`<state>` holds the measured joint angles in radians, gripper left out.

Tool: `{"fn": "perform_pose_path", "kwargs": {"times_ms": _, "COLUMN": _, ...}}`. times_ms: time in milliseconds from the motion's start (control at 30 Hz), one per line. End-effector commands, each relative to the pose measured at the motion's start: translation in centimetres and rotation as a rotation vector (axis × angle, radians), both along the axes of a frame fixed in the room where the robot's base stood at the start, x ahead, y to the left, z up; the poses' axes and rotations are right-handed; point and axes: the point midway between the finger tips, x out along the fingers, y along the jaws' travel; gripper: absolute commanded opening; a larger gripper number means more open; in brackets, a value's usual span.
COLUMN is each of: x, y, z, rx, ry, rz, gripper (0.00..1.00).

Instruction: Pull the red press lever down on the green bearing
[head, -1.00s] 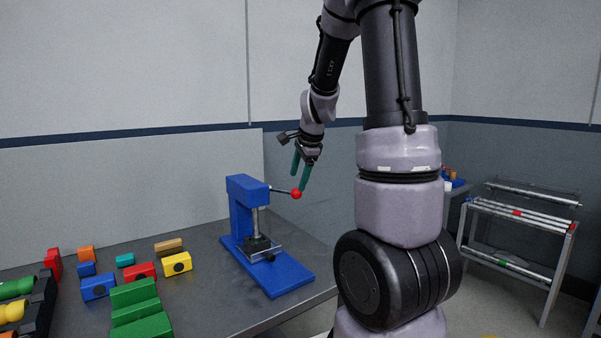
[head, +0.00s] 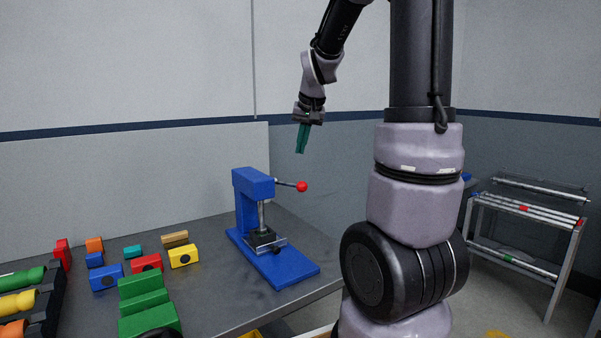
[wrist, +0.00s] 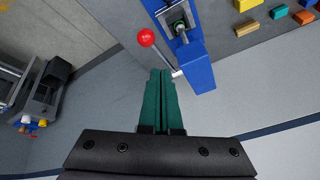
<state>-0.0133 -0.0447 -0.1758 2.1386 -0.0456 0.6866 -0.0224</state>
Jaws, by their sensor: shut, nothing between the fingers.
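The blue press (head: 243,205) stands on the grey table. Its lever sticks out to the right, nearly level, ending in a red ball (head: 302,187). In the wrist view the red ball (wrist: 146,37) is beyond and left of my fingertips. My gripper (head: 301,150) is shut and empty, its teal fingers together, above the ball and apart from it. The closed fingers also show in the wrist view (wrist: 161,74).
Coloured blocks lie on the table left of the press, including green ones (head: 142,288) and a yellow one (head: 183,256). Green and yellow cylinders lie in a dark holder (head: 53,300) at far left. A metal rack (head: 520,235) stands at right. Space above the press is clear.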

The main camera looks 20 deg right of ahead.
Motion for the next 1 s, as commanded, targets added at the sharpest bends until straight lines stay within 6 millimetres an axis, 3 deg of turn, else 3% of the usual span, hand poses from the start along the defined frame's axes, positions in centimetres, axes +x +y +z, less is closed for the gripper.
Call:
{"fn": "perform_pose_path", "kwargs": {"times_ms": 100, "x": -0.2, "y": 0.3, "z": 1.9, "rx": -0.173, "ry": -0.006, "rz": 0.289, "gripper": 0.0}}
{"fn": "perform_pose_path", "kwargs": {"times_ms": 200, "x": -0.3, "y": 0.4, "z": 3.0, "rx": -0.284, "ry": -0.004, "rz": 0.467, "gripper": 0.0}}
{"fn": "perform_pose_path", "kwargs": {"times_ms": 433, "x": -0.3, "y": 0.6, "z": 3.4, "rx": -0.378, "ry": 0.005, "rz": 0.622, "gripper": 0.0}}
{"fn": "perform_pose_path", "kwargs": {"times_ms": 567, "x": 0.3, "y": 0.5, "z": 2.0, "rx": -0.378, "ry": 0.006, "rz": 0.624, "gripper": 0.0}}
{"fn": "perform_pose_path", "kwargs": {"times_ms": 1000, "x": 3.9, "y": -0.1, "z": -6.0, "rx": -0.375, "ry": 0.006, "rz": 0.618, "gripper": 0.0}}
